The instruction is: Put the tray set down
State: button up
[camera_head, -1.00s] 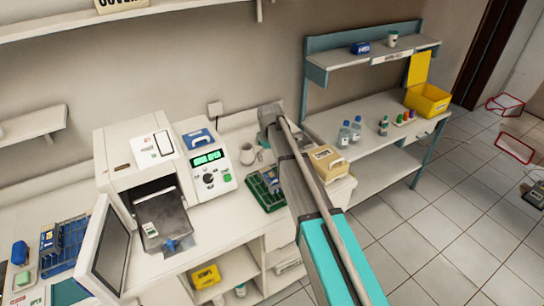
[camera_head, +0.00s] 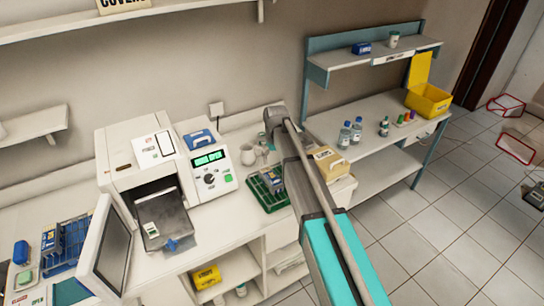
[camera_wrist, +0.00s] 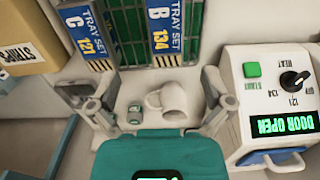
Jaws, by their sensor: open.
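Two tray sets with blue labels stand at the top of the wrist view: tray set B (camera_wrist: 168,35), marked 134, and tray set C (camera_wrist: 85,32), marked 121. They sit at a green rack, which shows in the head view as the green rack (camera_head: 266,194) on the counter, partly behind my arm. My gripper (camera_wrist: 152,92) is open, its fingers wide apart and nothing between them in contact. Both tray sets lie beyond the fingertips. In the head view my arm hides the gripper.
A white mug (camera_wrist: 168,100) and small jar (camera_wrist: 134,114) show between the fingers. The sterilizer (camera_head: 150,165) stands open, its display (camera_wrist: 282,124) reading DOOR OPEN. A strips box (camera_head: 328,162) is right of the rack. A blue rack (camera_head: 68,250) is at left.

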jog(key=s+d+m, duration=0.6)
jog(key=s+d, duration=1.6)
jog(key=s, duration=0.3)
jog(key=shift+d, duration=0.1)
notch_tip(320, 180, down, 4)
jog(key=b, duration=0.4)
jog(key=shift+f, duration=0.2)
